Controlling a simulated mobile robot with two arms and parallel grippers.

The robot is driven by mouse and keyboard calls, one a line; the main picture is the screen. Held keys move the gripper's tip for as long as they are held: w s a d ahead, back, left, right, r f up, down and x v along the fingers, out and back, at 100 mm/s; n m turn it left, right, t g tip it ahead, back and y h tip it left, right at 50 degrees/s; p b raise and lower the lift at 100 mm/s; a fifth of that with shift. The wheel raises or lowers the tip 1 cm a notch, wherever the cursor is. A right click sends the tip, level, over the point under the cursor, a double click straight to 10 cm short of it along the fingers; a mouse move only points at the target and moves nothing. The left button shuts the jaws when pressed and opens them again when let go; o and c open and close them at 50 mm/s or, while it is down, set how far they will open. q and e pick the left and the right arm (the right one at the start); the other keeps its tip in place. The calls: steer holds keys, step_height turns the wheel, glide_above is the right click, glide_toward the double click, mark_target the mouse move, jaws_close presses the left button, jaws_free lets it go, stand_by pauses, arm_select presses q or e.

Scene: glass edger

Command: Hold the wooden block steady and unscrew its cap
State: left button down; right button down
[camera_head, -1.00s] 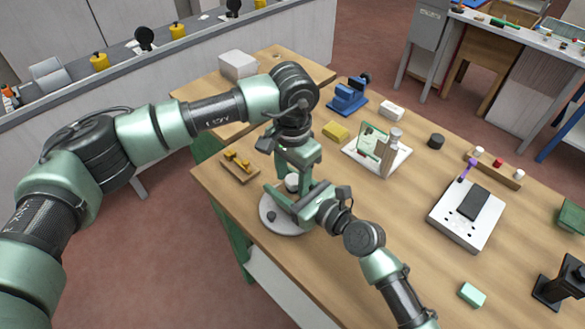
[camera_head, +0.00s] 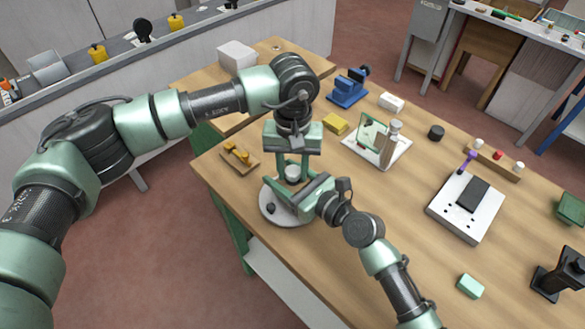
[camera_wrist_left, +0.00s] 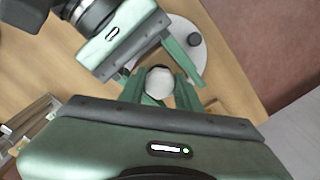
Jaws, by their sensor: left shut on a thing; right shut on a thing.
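The cap (camera_head: 292,173) is a pale round piece between the fingers of my left gripper (camera_head: 292,168), which reaches down from above and is shut on it. In the left wrist view the cap (camera_wrist_left: 160,83) shows between the left fingers. My right gripper (camera_head: 290,194) comes in low from the right, shut at the level just under the cap; it also shows in the left wrist view (camera_wrist_left: 172,65). All this is over a pale round base (camera_head: 275,212) with a dark knob (camera_head: 271,208).
A small wooden rack with yellow pieces (camera_head: 239,157) lies left of the base, near the table edge. Behind are a yellow block (camera_head: 335,123), a blue device (camera_head: 348,88) and a white stand with a green plate (camera_head: 377,150). A white panel box (camera_head: 463,210) stands right.

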arm_select(q)
steer(key=shift+n, duration=1.1)
steer(key=c, duration=1)
jaws_free()
steer(key=shift+d, duration=0.1)
